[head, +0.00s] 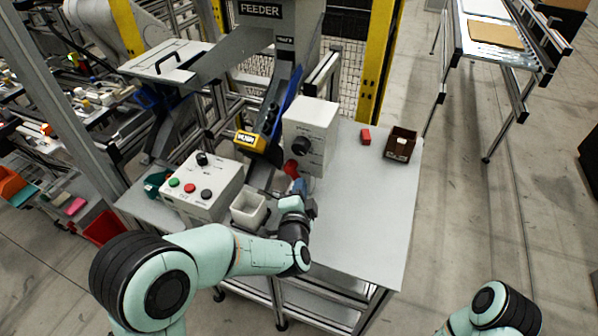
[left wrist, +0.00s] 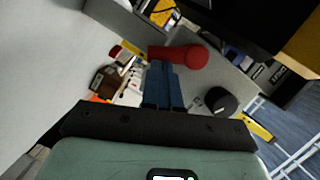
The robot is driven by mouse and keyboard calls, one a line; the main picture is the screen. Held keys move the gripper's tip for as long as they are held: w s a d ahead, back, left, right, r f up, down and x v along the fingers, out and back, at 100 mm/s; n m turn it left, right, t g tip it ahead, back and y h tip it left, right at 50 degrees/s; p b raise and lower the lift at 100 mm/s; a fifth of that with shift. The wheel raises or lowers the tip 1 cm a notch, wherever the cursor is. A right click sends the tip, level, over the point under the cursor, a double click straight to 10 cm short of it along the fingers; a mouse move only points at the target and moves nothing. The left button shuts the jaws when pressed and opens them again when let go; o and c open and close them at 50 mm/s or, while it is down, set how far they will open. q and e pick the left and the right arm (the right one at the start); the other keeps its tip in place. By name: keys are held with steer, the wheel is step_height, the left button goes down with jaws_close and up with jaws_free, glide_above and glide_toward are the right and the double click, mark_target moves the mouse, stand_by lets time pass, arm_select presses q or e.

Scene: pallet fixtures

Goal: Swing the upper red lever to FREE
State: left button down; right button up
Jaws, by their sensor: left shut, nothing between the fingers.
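The red lever (head: 291,168) is on the left side of the white box, near its base, partly hidden in the head view. In the left wrist view the lever (left wrist: 182,56) shows a round knob end and a short arm. My left gripper (head: 299,186) is just below it in the head view, its blue fingers shut and empty. In the left wrist view the fingertips (left wrist: 160,68) overlap the lever's lower edge; I cannot tell whether they touch it. No FREE mark is readable, and I see only one lever clearly. My right gripper is out of view.
The white box (head: 312,122) carries a black knob (head: 301,146). A control box (head: 201,187) with buttons and a white cup (head: 248,211) stand to the left. A red block (head: 365,136) and brown bin (head: 400,144) are at the back right. The table's right front (head: 365,230) is clear.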

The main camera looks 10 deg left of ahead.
arm_select(q)
steer(key=m, duration=0.1)
steer(key=a+f+m+t+b, duration=0.1)
steer(key=m, duration=0.1)
steer(key=shift+w+a+f+y, duration=0.1)
steer(key=shift+a+f+y, duration=0.1)
steer(key=shift+y, duration=0.2)
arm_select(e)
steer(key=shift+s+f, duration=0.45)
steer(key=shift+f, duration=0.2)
arm_select(q)
steer(key=shift+a+f, duration=0.1)
steer(key=shift+f, duration=0.05)
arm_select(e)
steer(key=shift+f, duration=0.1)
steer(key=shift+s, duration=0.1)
